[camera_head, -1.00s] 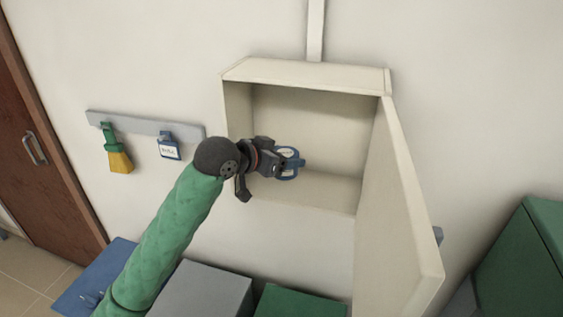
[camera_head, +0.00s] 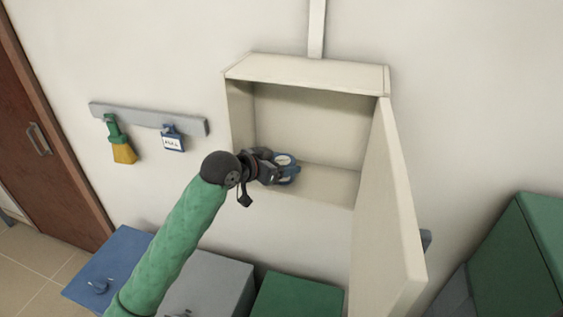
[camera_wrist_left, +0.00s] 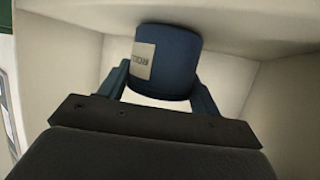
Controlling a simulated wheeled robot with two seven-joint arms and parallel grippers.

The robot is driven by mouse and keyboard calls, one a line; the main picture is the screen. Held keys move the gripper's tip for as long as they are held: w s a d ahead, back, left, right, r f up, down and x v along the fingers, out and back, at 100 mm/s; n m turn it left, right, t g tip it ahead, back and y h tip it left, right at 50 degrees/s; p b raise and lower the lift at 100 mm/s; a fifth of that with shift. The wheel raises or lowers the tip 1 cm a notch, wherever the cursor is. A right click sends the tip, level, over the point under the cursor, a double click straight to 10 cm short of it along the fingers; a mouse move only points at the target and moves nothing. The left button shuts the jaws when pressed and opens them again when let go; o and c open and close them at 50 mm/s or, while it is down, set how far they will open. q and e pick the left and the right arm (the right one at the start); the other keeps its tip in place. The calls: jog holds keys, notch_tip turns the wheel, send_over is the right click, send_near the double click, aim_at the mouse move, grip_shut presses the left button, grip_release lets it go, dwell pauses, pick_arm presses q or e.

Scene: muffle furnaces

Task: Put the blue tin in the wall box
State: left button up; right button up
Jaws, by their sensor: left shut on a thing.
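The wall box (camera_head: 305,72) is a cream cabinet on the wall with its door (camera_head: 388,215) swung open to the right. My left gripper (camera_head: 280,170) reaches in through the open front, at the lower left of the box. It is shut on the blue tin (camera_head: 291,175), which is inside the box near its floor; I cannot tell whether it touches the floor. In the left wrist view the blue tin (camera_wrist_left: 178,60) sits between the two fingers, with a pale label on its side. My right gripper is not in view.
A grey rail (camera_head: 150,118) on the wall left of the box holds a green and yellow brush (camera_head: 121,145) and a blue labelled item (camera_head: 172,139). Blue, grey and green units (camera_head: 300,297) stand below. The open door limits room on the right.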

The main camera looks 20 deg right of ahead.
pick_arm(q)
jog(key=shift+f, duration=0.1)
jog(key=o, duration=1)
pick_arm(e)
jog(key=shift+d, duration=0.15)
pick_arm(q)
jog(key=shift+r, duration=0.2)
jog(key=shift+s+a+b, duration=0.15)
jog(key=shift+a+b, duration=0.2)
jog(key=shift+a, duration=0.05)
jog(key=b+v, duration=0.4)
jog(key=v, duration=0.7)
jog(key=shift+s+r+b, duration=0.1)
jog(key=shift+b, duration=0.25)
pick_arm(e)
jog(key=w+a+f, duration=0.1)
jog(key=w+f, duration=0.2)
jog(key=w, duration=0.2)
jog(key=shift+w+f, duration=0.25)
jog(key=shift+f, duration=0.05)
